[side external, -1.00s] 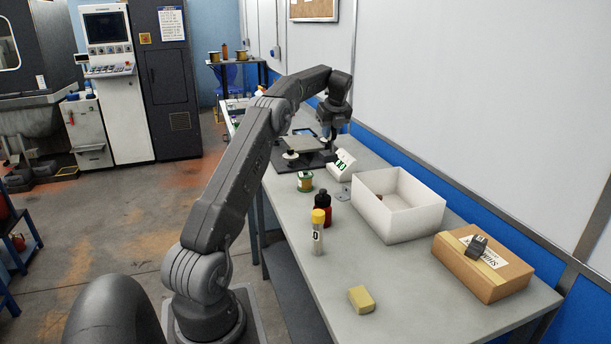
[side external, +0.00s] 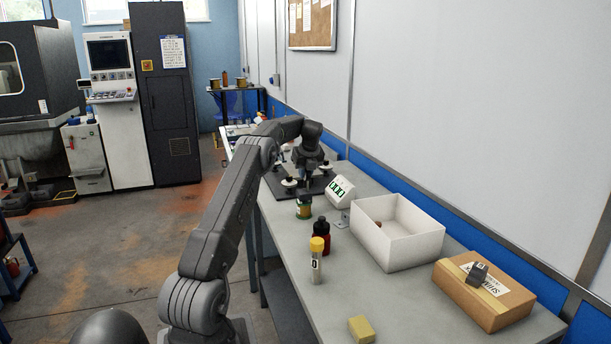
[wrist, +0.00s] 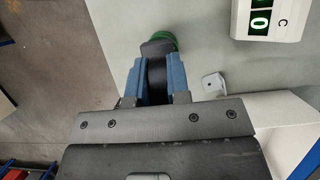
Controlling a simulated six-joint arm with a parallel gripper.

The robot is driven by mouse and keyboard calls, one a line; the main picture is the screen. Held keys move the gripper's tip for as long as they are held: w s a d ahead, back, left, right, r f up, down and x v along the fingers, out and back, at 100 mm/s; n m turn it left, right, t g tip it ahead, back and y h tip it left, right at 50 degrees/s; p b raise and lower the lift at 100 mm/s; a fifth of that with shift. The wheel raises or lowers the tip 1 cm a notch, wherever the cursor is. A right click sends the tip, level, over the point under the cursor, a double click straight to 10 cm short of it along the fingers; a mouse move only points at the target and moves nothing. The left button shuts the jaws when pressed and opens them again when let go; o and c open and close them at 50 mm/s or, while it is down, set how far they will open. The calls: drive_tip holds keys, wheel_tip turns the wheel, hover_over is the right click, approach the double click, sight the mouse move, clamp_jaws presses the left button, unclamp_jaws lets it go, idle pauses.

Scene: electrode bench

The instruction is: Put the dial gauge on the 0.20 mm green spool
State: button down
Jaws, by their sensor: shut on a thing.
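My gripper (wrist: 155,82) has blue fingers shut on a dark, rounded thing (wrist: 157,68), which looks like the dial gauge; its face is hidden. In the wrist view the dark thing lies over or against the green spool (wrist: 172,40), whose rim shows past it. I cannot tell whether the gauge touches the spool. The spool's size label is not readable.
A white box with green digits (side external: 341,191) stands right of the spool, beside a small metal plate (side external: 345,217). A black base (side external: 277,184) lies behind. Red bottle (side external: 321,232), yellow-capped tube (side external: 316,265), white bin (side external: 400,250) and cardboard box (side external: 485,298) stand nearer the camera.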

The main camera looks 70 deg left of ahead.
drive_tip(key=shift+f, duration=0.3)
drive_tip(key=shift+f, duration=0.2)
drive_tip(key=c, duration=1.1)
unclamp_jaws()
drive_tip(key=shift+f, duration=0.1)
